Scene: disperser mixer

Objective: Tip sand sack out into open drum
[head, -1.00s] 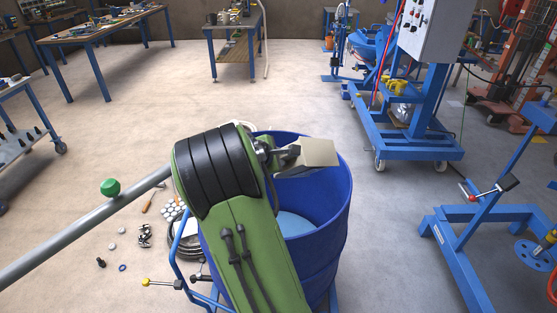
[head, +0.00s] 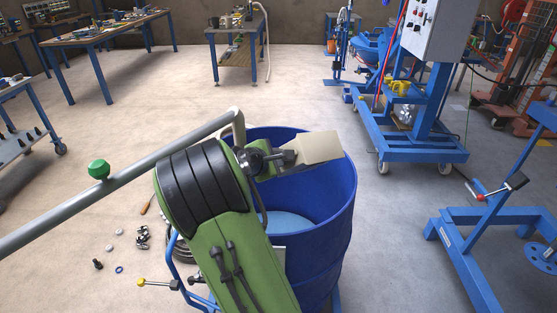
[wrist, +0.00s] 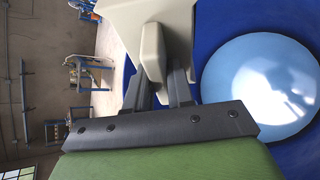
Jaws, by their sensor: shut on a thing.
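The sand sack shows as a small cream block (head: 316,148) above the right part of the blue drum's (head: 340,215) mouth in the head view. The drum is open, with a pale blue surface inside that also shows at the right of the wrist view (wrist: 262,85). My gripper (head: 288,157) is shut on the sack and holds it over the opening. In the wrist view the dark gripper fingers (wrist: 178,88) reach to the cream sack (wrist: 160,18). My green arm hides the drum's left side. Sand coming out cannot be seen.
A grey tube with a green knob (head: 98,169) crosses the left foreground behind my arm. Small tools and parts (head: 141,236) lie on the floor left of the drum. A blue frame (head: 490,225) stands at right.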

